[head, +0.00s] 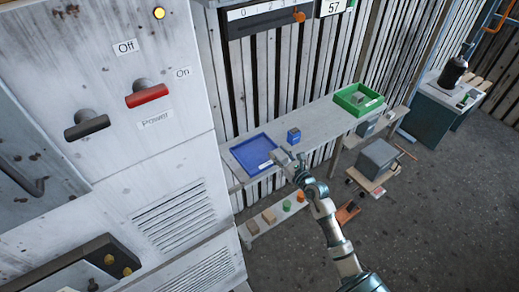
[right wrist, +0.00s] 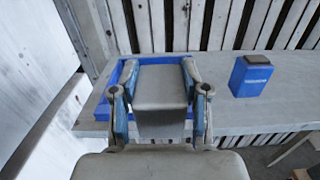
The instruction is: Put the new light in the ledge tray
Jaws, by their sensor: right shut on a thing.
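My right gripper (head: 285,158) is over the near right edge of the blue tray (head: 246,148) on the grey ledge. In the right wrist view its fingers (right wrist: 160,98) are shut on a grey, block-like thing (right wrist: 161,82). I cannot make out whether this is the new light. The blue tray (right wrist: 101,112) shows behind and around the held thing, which hides much of its inside. In the head view the tray's visible floor looks empty apart from a white label. My left gripper is not in view.
A small blue box (head: 293,136) with a dark top stands right of the tray. A green tray (head: 358,99) with grey contents sits farther right on the ledge. A lower shelf (head: 250,228) holds several small items. A grey cabinet (head: 110,110) with levers rises at left.

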